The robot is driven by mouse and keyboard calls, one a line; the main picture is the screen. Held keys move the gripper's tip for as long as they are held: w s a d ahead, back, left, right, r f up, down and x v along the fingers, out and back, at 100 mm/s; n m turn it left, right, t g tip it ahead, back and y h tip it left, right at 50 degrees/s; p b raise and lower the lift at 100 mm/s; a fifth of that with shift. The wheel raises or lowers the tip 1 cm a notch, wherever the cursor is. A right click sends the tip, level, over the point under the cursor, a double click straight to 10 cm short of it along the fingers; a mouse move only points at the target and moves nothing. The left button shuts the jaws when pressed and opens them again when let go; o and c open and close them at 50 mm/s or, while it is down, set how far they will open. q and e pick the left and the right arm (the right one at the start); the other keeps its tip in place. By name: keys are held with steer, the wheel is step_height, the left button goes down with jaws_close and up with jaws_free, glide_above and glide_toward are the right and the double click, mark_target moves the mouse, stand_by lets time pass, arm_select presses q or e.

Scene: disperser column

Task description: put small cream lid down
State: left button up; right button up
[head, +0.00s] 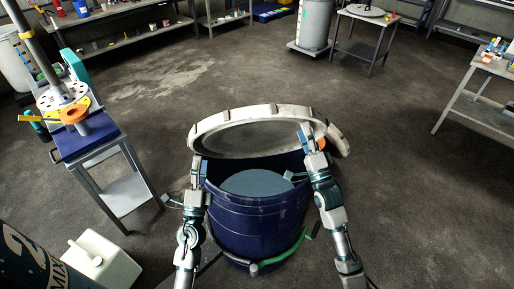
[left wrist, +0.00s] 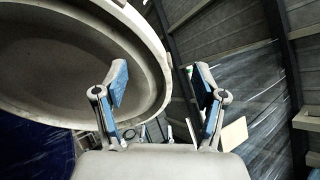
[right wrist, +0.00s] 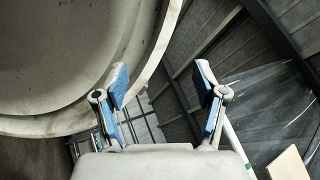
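The cream lid (head: 250,115) is tilted above the back of a dark blue drum (head: 250,222), its broad grey face toward me. Whether it rests on the drum's rim is unclear. My left gripper (head: 198,162) is at the lid's left edge, with its fingers apart. The lid's rim (left wrist: 158,60) passes beside and behind one finger in the left wrist view. My right gripper (head: 308,138) is at the lid's right side, fingers also apart. The rim (right wrist: 150,70) is beside its left finger in the right wrist view. Contact is unclear in both wrist views.
The drum is open and holds a grey-blue material (head: 258,183). A blue-topped stand (head: 88,140) with a column is at left. A metal table (head: 490,72) is at right. Open floor (head: 410,190) lies right of the drum.

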steer(key=shift+f, duration=0.1)
arm_select(q)
steer(key=shift+s+f, duration=0.4)
steer(key=shift+f, duration=0.25)
arm_select(e)
steer(key=shift+w+f, duration=0.15)
steer(key=shift+w, duration=0.1)
steer(key=o, duration=0.4)
steer(key=shift+s, duration=0.1)
